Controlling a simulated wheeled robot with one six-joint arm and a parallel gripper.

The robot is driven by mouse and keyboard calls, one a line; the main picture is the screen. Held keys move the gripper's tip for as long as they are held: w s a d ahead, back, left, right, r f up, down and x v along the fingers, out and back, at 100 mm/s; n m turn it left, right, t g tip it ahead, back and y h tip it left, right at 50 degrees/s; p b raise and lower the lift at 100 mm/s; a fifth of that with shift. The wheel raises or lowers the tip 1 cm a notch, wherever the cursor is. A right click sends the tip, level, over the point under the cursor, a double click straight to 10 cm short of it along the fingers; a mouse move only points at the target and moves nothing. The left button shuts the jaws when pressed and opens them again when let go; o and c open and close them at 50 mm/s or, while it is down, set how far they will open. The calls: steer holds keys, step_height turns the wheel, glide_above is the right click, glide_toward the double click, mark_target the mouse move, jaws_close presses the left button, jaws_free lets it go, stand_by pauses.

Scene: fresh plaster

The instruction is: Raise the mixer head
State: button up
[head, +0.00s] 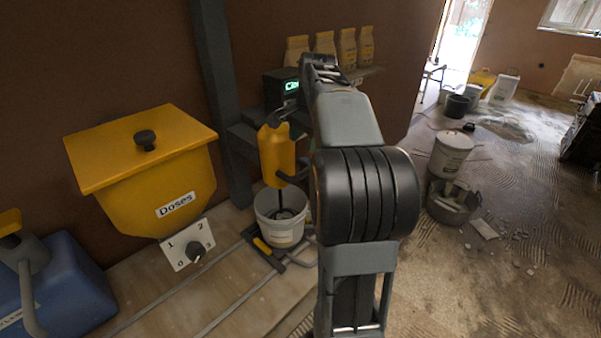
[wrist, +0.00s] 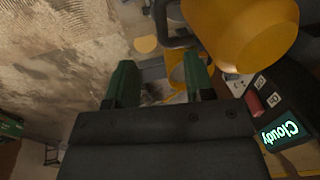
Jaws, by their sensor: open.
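The mixer has a yellow head (head: 277,155), with a dark handle (head: 292,177) on its right side. Its shaft goes down into a white bucket (head: 281,232). In the wrist view the yellow head (wrist: 240,32) is large at the top right, and a dark curved bar is beside it on the left. My gripper (wrist: 160,72) has two green fingers, spread apart, with nothing held between them. The fingers appear apart from the yellow head. In the head view my arm hides the fingers and part of the mixer's right side.
A dark box with a lit green display reading "Cloudy" (wrist: 285,130) stands behind the mixer. A yellow "Doses" hopper (head: 140,175) with a dial is at left, near a blue container (head: 55,290). Yellow bags (head: 347,48) line a shelf. Buckets (head: 453,150) stand on the floor at right.

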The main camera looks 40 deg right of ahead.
mark_target(300, 174)
steer(key=shift+m, duration=0.4)
steer(key=w+f, duration=0.1)
steer(key=f, duration=0.3)
steer(key=w+f, duration=0.1)
steer(key=f, duration=0.8)
steer(key=shift+w+d+f+b, duration=0.1)
steer(key=shift+w+d+b, duration=0.25)
steer(key=shift+w, duration=0.05)
steer(key=shift+c, duration=0.4)
jaws_close()
